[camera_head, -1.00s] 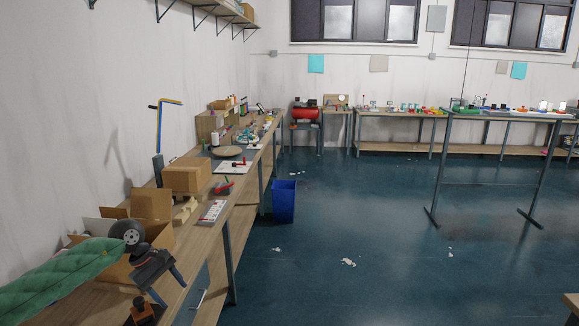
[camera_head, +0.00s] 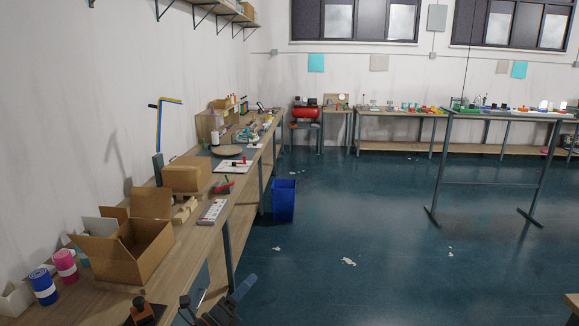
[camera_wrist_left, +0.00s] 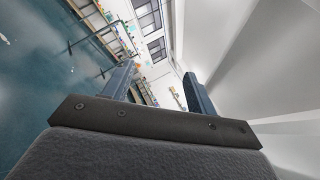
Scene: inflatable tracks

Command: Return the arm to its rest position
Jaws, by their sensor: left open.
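My left gripper (camera_head: 215,298) is low at the bottom edge of the head view, beside the front edge of the left workbench (camera_head: 215,235). Its two dark fingers are spread apart with nothing between them. In the left wrist view the two blue-grey fingers (camera_wrist_left: 160,86) stand apart, and only the room shows between them. Most of my left arm is outside the head view. My right gripper is not in view.
An open cardboard box (camera_head: 130,248) stands on the bench, with a blue roll (camera_head: 43,287) and a pink roll (camera_head: 66,266) left of it. A blue bin (camera_head: 284,201) stands on the floor by the bench.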

